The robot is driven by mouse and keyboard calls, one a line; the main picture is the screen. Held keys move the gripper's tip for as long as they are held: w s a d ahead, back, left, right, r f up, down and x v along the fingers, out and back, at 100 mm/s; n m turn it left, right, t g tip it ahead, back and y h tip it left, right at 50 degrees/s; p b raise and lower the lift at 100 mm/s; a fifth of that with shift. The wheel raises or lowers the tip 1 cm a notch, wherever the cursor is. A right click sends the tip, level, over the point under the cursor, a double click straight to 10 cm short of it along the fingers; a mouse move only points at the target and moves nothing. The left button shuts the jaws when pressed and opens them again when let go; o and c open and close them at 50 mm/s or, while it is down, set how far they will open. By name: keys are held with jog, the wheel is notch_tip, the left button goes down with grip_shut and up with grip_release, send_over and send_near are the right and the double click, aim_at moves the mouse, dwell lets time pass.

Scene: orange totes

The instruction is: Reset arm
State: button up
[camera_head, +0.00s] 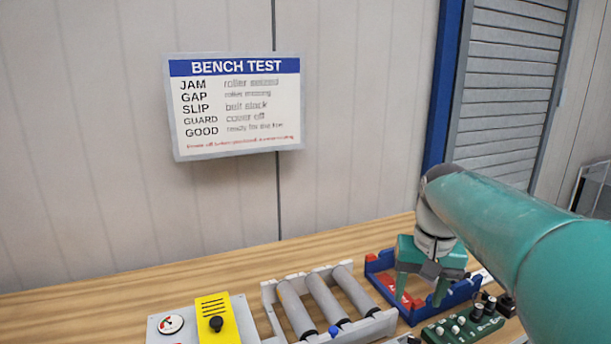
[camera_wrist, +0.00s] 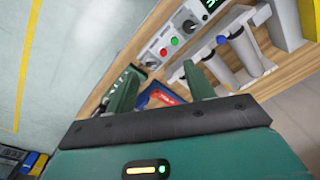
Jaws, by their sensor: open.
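My teal arm (camera_head: 510,235) reaches in from the right in the head view and bends down to my gripper (camera_head: 421,298). My gripper is open, with its two green fingers pointing down over a blue tray (camera_head: 376,263) with red in it. I cannot tell whether the fingertips touch the tray. In the wrist view my gripper (camera_wrist: 160,68) shows its fingers spread apart with nothing held between them. Part of the blue and red tray shows between and beyond them.
A roller frame (camera_head: 268,298) with several grey rollers stands left of the tray on the wooden bench (camera_head: 180,280). A yellow box with a black knob (camera_head: 215,325) and a gauge are further left. A green control box (camera_head: 463,328) is in front of the tray. A BENCH TEST sign (camera_head: 235,105) hangs behind.

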jog(key=s+a+f+n+t, duration=0.1)
jog(key=s+a+f+t, duration=0.1)
jog(key=s, duration=0.6)
jog(key=s+a+f+n+t, duration=0.1)
jog(key=s+a+f+t, duration=0.2)
jog(key=s, duration=0.5)
jog(key=shift+s+f, duration=0.15)
